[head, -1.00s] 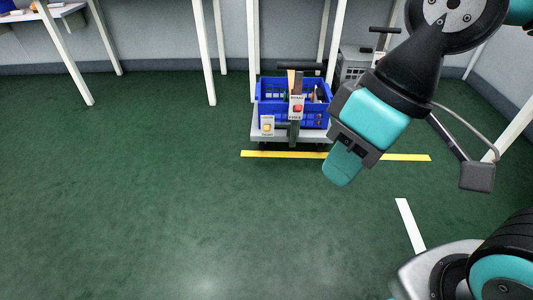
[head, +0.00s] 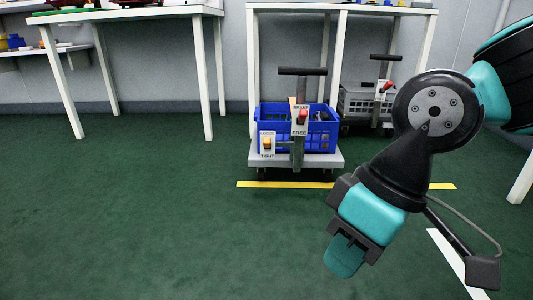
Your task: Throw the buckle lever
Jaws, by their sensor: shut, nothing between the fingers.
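A trolley (head: 330,160) with a blue crate (head: 275,115) stands ahead, right of the picture's middle. A yellow lever (head: 267,142) sits on a small white plate at the trolley's front left; the plate's lower word looks like TIGHT. A red lever (head: 302,116) sits on a plate marked BRAKE and FREE on the upright handle post. Which way the yellow lever is thrown is too small to tell. My gripper (head: 344,257) is shut and empty, pointing down, in front of and to the right of the trolley, apart from both levers.
A yellow floor line (head: 285,184) runs before the trolley, and a white line (head: 460,262) lies at right. A second trolley with a grey crate (head: 362,101) stands behind. White-legged tables (head: 125,14) stand along the wall. The green floor at left is clear.

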